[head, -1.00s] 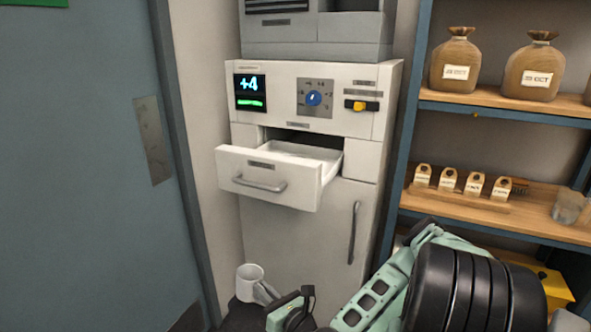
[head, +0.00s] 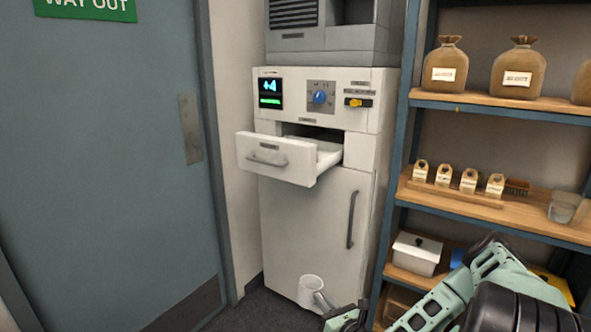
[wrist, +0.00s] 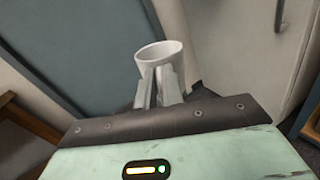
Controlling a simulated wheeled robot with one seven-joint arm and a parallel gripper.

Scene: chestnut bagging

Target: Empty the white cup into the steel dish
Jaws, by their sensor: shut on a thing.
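The white cup (head: 310,290) is low in the head view, in front of the white cabinet. It also shows in the wrist view (wrist: 161,53), where its rim faces up and slightly tilted. My gripper (head: 321,301) is shut on the cup; in the wrist view its grey fingers (wrist: 159,86) meet the cup's near side. The cup's contents cannot be seen. I see no steel dish in either view.
The white cabinet (head: 318,225) has its drawer (head: 276,159) pulled out. A blue-grey door (head: 105,170) stands at the left. A shelf rack (head: 505,101) at the right holds brown sacks, small labelled bags, a clear beaker (head: 564,207) and a white box (head: 416,254).

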